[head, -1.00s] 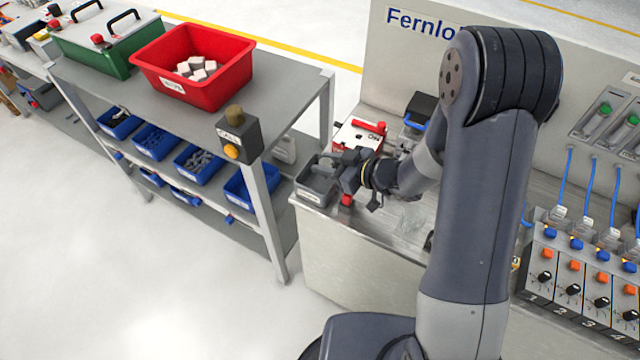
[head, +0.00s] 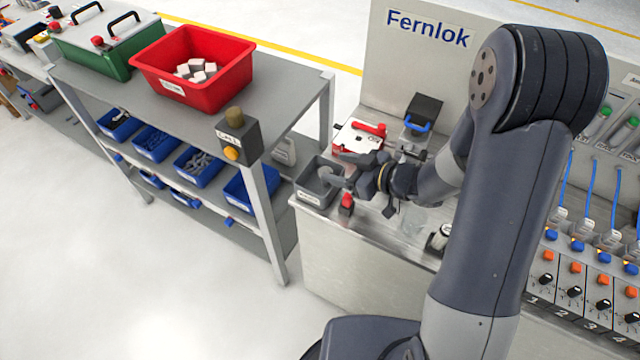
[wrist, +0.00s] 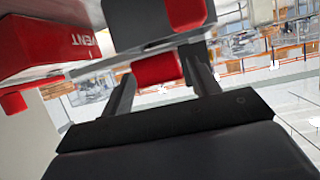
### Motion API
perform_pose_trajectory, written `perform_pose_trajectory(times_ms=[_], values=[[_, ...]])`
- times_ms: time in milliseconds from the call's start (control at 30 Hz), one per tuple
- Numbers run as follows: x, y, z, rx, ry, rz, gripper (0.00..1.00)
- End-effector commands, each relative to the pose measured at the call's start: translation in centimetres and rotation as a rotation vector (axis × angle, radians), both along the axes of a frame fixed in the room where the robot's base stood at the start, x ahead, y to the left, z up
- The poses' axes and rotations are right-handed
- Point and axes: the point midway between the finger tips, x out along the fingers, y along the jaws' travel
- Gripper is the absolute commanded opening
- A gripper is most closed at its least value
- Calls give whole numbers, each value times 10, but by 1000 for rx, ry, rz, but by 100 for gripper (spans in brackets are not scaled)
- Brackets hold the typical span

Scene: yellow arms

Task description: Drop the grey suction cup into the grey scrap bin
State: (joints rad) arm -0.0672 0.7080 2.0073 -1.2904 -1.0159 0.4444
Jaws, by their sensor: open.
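The grey scrap bin (head: 310,198) is a small open box with a pale label, at the left end of the metal bench in the head view. My gripper (head: 340,172) is at the bin's right side, with its fingers pointing left over or near the rim. Its two fingers also show apart in the wrist view (wrist: 160,85). A light grey rounded shape shows at the fingertips by the bin. I cannot tell whether it is the suction cup or part of a finger. The bin's floor is partly hidden.
A red-and-white case (head: 358,138) stands just behind my gripper, and a red-topped button block (head: 346,204) just in front. A black box with a blue handle (head: 423,113) stands farther back. A shelf rack with a red crate (head: 215,85) is to the left.

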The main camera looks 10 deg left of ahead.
Motion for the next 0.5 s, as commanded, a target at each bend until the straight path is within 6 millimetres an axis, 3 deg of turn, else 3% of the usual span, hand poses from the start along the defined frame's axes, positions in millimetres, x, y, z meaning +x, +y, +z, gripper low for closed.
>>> perform_pose_trajectory(times_ms=[200,500], values=[[-15,-35,16,-1,-2,-6,58],[-25,-57,25,-1,0,-1,58]])
